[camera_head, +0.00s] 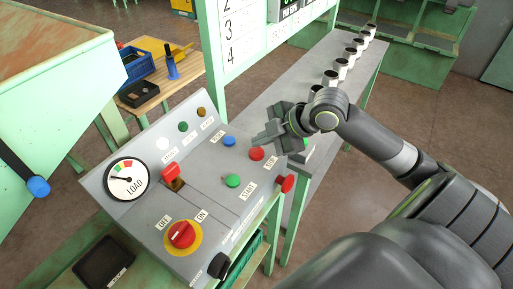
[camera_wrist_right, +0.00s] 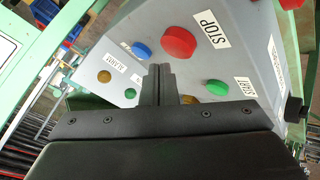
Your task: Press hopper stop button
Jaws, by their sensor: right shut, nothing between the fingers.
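The sloped grey control panel (camera_head: 207,185) carries a red button (camera_head: 256,153) near its upper right, beside a label reading STOP. In the right wrist view this red button (camera_wrist_right: 178,42) shows large, with the STOP label (camera_wrist_right: 209,29) beside it. A green START button (camera_head: 233,180) is below it and a blue button (camera_head: 229,140) is to its left. My right gripper (camera_head: 263,138) is shut and empty, just above and behind the red button in the head view. Its closed fingertips (camera_wrist_right: 158,72) appear apart from the buttons in the wrist view. No label reading hopper is legible.
Another red button (camera_head: 287,183) projects at the panel's right edge. A red rotary switch (camera_head: 182,234) on a yellow disc, a LOAD gauge (camera_head: 127,179) and a red-capped switch (camera_head: 170,172) are further left. A grey bench (camera_head: 300,75) with several cups stands behind.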

